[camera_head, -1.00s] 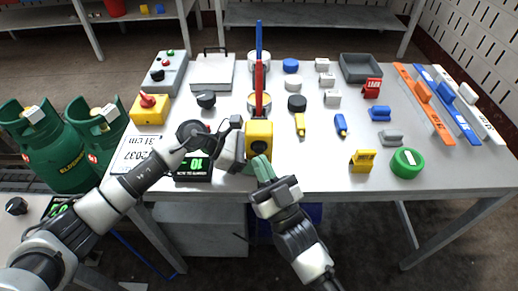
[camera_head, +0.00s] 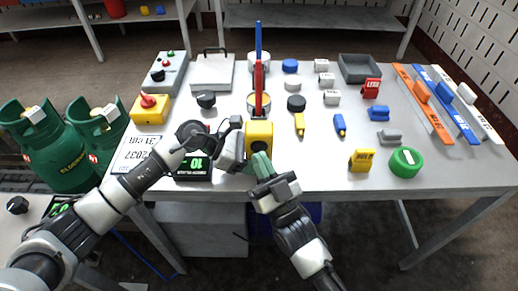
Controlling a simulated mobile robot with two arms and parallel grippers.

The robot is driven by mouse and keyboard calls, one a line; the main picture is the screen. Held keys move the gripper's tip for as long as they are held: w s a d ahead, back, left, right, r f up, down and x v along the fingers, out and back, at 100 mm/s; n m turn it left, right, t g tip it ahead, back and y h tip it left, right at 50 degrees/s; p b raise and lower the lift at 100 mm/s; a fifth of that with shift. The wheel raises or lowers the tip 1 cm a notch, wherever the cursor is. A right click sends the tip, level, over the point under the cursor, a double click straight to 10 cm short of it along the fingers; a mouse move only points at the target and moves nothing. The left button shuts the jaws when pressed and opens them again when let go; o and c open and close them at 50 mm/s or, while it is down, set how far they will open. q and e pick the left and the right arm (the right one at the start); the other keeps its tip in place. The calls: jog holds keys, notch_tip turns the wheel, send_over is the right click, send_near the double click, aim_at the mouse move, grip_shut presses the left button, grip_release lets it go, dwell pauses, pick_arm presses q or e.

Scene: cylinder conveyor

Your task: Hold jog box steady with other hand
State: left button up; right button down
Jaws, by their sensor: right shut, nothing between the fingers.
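A yellow box with a dark round face (camera_head: 259,135) stands at the table's front edge; no label shows to confirm it as the jog box. My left gripper (camera_head: 233,142) is right at its left side; whether it touches the box, and how far its fingers are apart, I cannot tell. My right gripper (camera_head: 261,164) has green fingertips. It is shut and empty, just in front of the box's lower front, and hides part of that face. Another yellow box with a red knob (camera_head: 149,110) stands at the left of the table.
A black display with green digits (camera_head: 194,169) lies left of the box. A red upright bar (camera_head: 260,84) rises behind it. A green round roll (camera_head: 406,162) and a yellow block (camera_head: 362,160) stand to the right. Green gas cylinders (camera_head: 45,146) stand left of the table.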

pick_arm(q)
jog(key=shift+s+d+r, duration=0.1)
jog(key=shift+s+r, duration=0.15)
jog(key=shift+r, duration=0.05)
pick_arm(e)
jog(key=shift+w+d+r, duration=0.2)
jog(key=shift+w+r, duration=0.1)
jog(key=shift+r, duration=0.2)
dwell(0.6)
pick_arm(q)
jog(key=shift+f, duration=0.1)
pick_arm(e)
jog(key=shift+s, duration=0.1)
dwell(2.4)
pick_arm(q)
jog(key=shift+w+f, duration=0.1)
jog(key=shift+w, duration=0.15)
pick_arm(e)
jog(key=shift+f, duration=0.1)
jog(key=shift+s, duration=0.1)
